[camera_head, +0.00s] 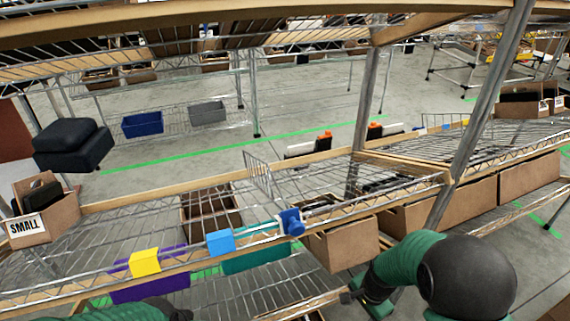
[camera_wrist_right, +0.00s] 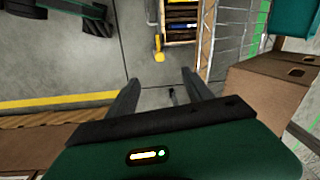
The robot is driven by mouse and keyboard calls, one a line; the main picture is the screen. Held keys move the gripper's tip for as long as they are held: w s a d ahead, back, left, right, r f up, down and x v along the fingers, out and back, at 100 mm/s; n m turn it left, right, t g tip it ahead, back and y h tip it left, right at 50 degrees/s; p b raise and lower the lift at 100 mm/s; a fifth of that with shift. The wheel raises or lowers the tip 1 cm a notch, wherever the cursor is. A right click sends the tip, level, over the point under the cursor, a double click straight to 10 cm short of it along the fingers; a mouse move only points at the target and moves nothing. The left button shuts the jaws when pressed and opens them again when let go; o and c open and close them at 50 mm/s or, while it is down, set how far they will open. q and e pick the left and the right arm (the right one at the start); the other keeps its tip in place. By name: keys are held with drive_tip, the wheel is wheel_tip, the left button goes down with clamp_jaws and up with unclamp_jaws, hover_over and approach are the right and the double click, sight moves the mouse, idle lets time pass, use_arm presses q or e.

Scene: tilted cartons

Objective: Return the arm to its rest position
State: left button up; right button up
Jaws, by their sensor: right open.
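My right arm (camera_head: 410,262) comes in at the lower right of the head view, green with a big black joint. It bends down in front of the wire shelf. In the right wrist view my right gripper (camera_wrist_right: 160,80) points at the floor with its two dark fingers apart. Nothing is between the fingers. In the head view only a small part of its hand end shows, low beside the shelf edge. Part of my left arm (camera_head: 120,313) shows at the bottom left edge of the head view; its gripper is out of sight.
A wire shelf (camera_head: 330,187) with a wooden edge crosses the head view. A carton marked SMALL (camera_head: 43,222) is at left. In the wrist view, cartons (camera_wrist_right: 266,92) stand right of the gripper.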

drive_tip(key=s+a+r+n+t, duration=0.2)
drive_tip(key=s+r+n, duration=0.8)
drive_tip(key=s+n, duration=0.15)
wheel_tip(320, 180, up, 34)
drive_tip(key=p, duration=3.3)
drive_tip(key=shift+w+d+f+g+p, duration=0.25)
drive_tip(key=shift+g+p, duration=0.05)
drive_tip(key=shift+p, duration=0.1)
drive_tip(key=shift+n, duration=0.25)
